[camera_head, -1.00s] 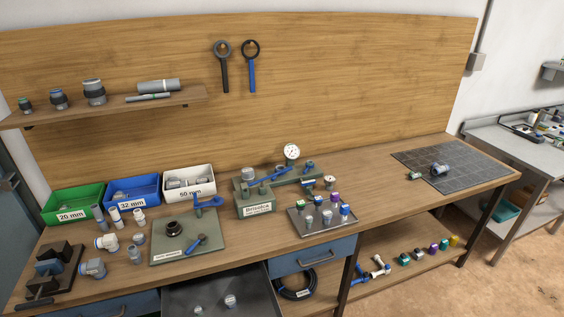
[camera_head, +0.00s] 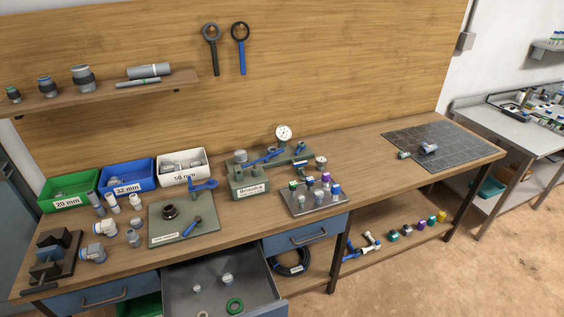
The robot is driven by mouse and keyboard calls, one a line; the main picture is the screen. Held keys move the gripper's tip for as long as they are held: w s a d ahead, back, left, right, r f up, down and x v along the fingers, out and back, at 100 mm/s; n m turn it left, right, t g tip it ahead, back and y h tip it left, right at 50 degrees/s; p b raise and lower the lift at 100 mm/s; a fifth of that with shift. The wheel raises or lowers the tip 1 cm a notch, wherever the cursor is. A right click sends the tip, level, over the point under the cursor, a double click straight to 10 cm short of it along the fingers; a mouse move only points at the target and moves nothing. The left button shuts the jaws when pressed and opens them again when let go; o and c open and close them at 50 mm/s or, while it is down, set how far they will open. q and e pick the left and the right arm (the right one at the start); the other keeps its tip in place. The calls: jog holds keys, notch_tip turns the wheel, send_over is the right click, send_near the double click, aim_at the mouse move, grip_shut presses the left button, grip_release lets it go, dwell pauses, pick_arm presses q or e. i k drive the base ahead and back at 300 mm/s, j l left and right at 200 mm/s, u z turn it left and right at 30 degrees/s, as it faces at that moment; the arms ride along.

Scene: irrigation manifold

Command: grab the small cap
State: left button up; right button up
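Two small pale cap-like pieces lie in the open grey drawer under the bench. The smaller piece (camera_head: 197,289) is on the left, and a larger grey-white piece (camera_head: 227,279) is to its right. Which of them is the small cap is too small to tell. Several small fittings with coloured tops also stand on a metal plate (camera_head: 312,205) on the bench. Neither of my grippers is in view.
The open drawer (camera_head: 181,300) juts out from the bench front and also holds a green ring (camera_head: 234,305). On the bench are green (camera_head: 69,201), blue (camera_head: 128,187) and white (camera_head: 181,179) bins, a vise (camera_head: 53,258) and a dark grid mat (camera_head: 462,165).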

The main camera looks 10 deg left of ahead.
aim_at(197, 290)
jog(key=k+u, duration=0.15)
jog(key=u, duration=0.9)
